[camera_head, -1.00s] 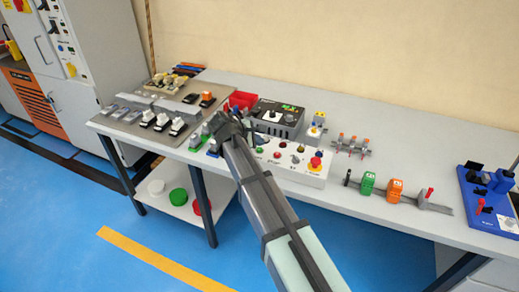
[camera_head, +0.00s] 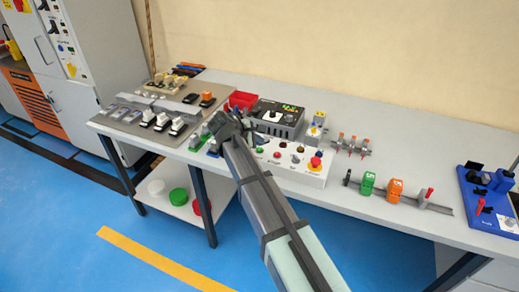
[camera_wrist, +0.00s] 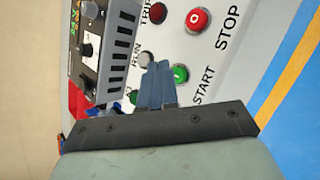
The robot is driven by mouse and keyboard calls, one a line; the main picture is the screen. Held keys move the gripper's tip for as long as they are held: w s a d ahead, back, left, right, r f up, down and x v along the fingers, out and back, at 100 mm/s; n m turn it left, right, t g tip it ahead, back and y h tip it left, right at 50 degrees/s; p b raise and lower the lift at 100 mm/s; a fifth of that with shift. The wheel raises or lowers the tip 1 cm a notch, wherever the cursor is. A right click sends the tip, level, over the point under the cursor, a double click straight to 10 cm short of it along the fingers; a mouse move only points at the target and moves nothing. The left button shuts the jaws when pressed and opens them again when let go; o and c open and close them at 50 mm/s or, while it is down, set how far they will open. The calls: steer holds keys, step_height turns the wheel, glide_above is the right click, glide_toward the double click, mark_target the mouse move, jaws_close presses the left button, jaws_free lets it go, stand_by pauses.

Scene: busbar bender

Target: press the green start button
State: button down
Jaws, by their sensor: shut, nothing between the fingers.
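The green start button (camera_wrist: 180,73) shows in the wrist view next to the START label, on the white control panel (camera_wrist: 215,50). In the head view the green button (camera_head: 260,150) is small, just right of my arm. My gripper (camera_wrist: 158,66) is shut and empty. In the head view my arm hides the fingertips.
The red STOP button (camera_wrist: 197,19) is beside START. A dark-faced device (camera_wrist: 105,45) with vents and a lit display stands behind the panel. A red emergency knob (camera_head: 315,162) is at the panel's right end. The bench front (camera_head: 320,205) is clear.

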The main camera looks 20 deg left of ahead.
mark_target(258, 150)
steer(key=shift+f, duration=0.85)
stand_by(1.1)
steer(key=shift+r, duration=0.85)
steer(key=shift+r, duration=0.1)
steer(key=shift+r, duration=2.4)
